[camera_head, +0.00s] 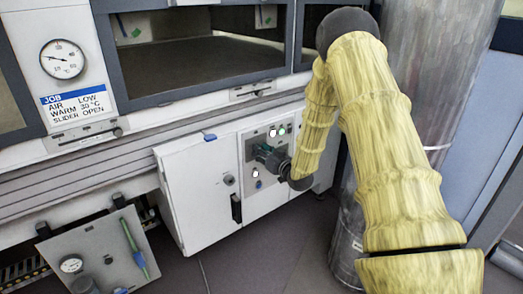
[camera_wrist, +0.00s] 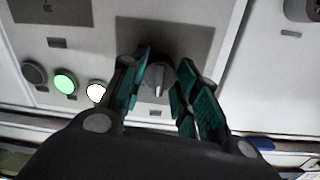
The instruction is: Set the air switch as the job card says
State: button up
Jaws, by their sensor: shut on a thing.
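The job card (camera_head: 75,105) is on the front at the left in the head view. It reads AIR LOW, WARM 30 °C, SLIDER OPEN. A dark rotary knob (camera_wrist: 158,78), likely the air switch, sits on the pale control panel (camera_wrist: 215,60). Its light pointer line points down in the wrist picture. My gripper (camera_wrist: 166,88) has its teal-padded fingers on either side of the knob and is shut on it. In the head view my gripper (camera_head: 271,157) is at the panel and hides the knob. The knob's position labels are too small to read.
Lit buttons, one green (camera_wrist: 65,84) and one white (camera_wrist: 96,92), sit left of the knob. A white cabinet (camera_head: 195,190) with a black handle adjoins the panel. A round gauge (camera_head: 62,60) and a slider (camera_head: 88,134) are at left. A metal column (camera_head: 440,70) stands right.

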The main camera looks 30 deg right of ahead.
dwell(0.4)
jog(key=o, duration=1)
jog(key=shift+o, duration=0.2)
jog(key=s, duration=1.2)
jog(key=shift+d+r, duration=0.2)
jog(key=shift+r, duration=0.1)
